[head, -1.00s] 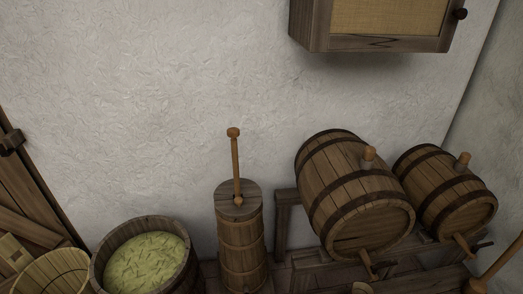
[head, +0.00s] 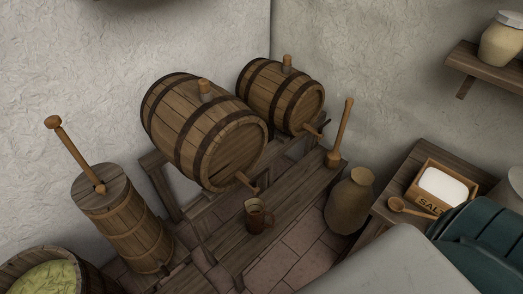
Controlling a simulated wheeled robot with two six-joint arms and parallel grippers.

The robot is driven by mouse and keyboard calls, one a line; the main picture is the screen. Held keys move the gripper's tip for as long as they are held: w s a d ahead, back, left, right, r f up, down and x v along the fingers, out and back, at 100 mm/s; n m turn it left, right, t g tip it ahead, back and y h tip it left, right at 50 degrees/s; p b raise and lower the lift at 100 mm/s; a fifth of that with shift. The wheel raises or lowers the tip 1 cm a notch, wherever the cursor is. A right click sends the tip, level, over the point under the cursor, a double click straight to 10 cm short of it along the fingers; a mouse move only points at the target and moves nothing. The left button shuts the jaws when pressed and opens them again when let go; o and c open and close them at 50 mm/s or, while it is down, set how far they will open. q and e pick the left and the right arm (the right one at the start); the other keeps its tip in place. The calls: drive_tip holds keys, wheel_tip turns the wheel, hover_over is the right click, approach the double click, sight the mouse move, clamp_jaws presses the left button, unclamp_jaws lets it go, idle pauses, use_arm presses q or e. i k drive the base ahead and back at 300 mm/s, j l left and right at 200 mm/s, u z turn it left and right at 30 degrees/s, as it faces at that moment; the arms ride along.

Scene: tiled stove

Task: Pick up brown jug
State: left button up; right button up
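A small brown jug (head: 257,216) with a handle and an open top stands upright on the low wooden bench (head: 225,240) in front of the barrels. A larger brown jug-like vessel (head: 350,200), wide-bellied with a narrower neck, stands to its right beside the small table. I cannot tell from the picture alone which of the two the task names. Neither gripper shows in the head view, and nothing is seen touching either vessel.
Two barrels (head: 205,130) with taps lie on a wooden stand behind the bench. A churn (head: 125,220) stands at left. A side table (head: 405,180) at right holds a salt box (head: 440,187) and wooden spoon (head: 411,209). Tiled floor (head: 290,262) shows between.

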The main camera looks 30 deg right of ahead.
sight(254, 208)
drive_tip(key=z, duration=0.85)
